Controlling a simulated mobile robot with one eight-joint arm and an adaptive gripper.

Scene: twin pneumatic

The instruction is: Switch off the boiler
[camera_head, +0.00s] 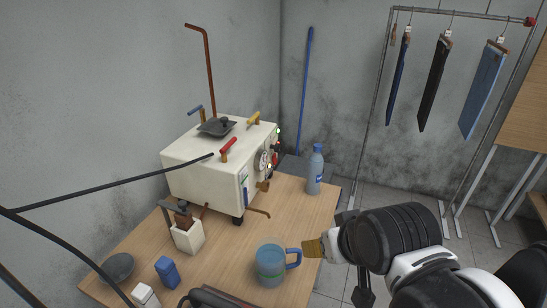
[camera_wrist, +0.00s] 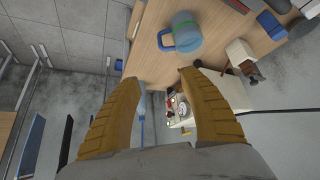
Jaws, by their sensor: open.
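The boiler (camera_head: 205,165) is a white box on the wooden table, with red and yellow handled levers and a dark lid on top. Its front panel faces right and shows a round gauge (camera_head: 262,160), a green light (camera_head: 278,131) and other small fittings, seen at a steep slant. I cannot make out which fitting is the switch. In the wrist view the boiler (camera_wrist: 181,121) shows small beyond my fingers. My gripper (camera_head: 313,248) is open and empty, right of the blue mug and apart from the boiler. Its ochre fingers (camera_wrist: 160,77) stand wide apart.
A blue bottle (camera_head: 315,171) stands at the table's right edge. A small white container (camera_head: 187,235) sits before the boiler. A garment rack (camera_head: 374,135) stands at right. Open table lies right of the boiler.

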